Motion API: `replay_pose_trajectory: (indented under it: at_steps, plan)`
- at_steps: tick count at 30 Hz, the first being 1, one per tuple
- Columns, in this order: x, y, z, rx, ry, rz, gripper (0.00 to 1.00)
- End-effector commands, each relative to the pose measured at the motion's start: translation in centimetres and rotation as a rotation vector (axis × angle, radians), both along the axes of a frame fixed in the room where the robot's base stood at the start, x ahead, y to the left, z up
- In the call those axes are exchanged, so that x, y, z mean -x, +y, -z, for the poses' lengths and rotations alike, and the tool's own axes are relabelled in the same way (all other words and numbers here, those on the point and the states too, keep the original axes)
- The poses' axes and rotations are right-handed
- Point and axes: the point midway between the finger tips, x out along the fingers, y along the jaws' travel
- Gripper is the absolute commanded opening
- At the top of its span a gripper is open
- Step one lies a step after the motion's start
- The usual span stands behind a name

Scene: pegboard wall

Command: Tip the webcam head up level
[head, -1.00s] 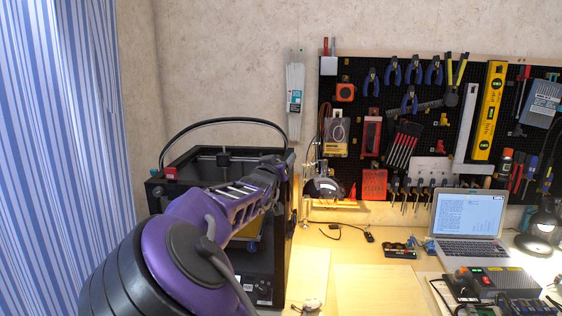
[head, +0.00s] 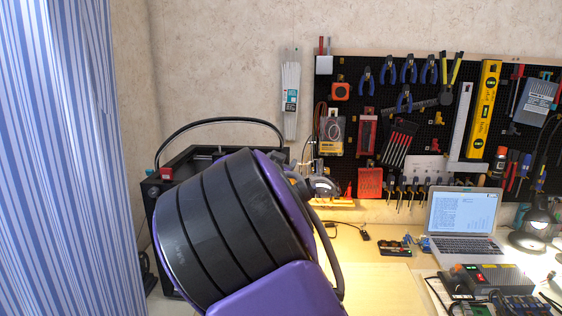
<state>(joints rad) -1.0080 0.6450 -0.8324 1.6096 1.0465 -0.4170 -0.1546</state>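I cannot make out the webcam for certain in the head view. My purple and black arm fills the lower middle of the view and hides part of the table and most of the 3D printer. My gripper is not visible; the large arm link covers the area where the forearm would show. A small dark domed object (head: 325,187) shows just right of my arm, in front of the pegboard's lower left corner; it looks like a lamp head, and its lower part is hidden.
A black 3D printer (head: 175,160) stands behind my arm at left. An open laptop (head: 460,212), a desk lamp (head: 538,222) and electronics (head: 487,278) fill the table's right side. A pegboard (head: 440,130) with tools hangs behind. The table's middle (head: 375,290) is clear.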

Motion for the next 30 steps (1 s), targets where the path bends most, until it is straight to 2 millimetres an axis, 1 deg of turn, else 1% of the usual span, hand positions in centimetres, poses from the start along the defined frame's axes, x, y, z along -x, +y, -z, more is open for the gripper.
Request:
replay_pose_trajectory:
  at_steps: [6,17,18,22,23,30]
  plan:
    - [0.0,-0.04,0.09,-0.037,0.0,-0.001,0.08]
    - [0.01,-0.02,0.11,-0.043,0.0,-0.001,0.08]
    - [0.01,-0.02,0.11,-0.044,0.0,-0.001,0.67]
    - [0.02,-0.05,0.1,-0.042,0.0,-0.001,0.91]
    - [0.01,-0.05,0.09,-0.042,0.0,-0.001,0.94]
    - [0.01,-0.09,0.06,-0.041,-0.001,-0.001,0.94]
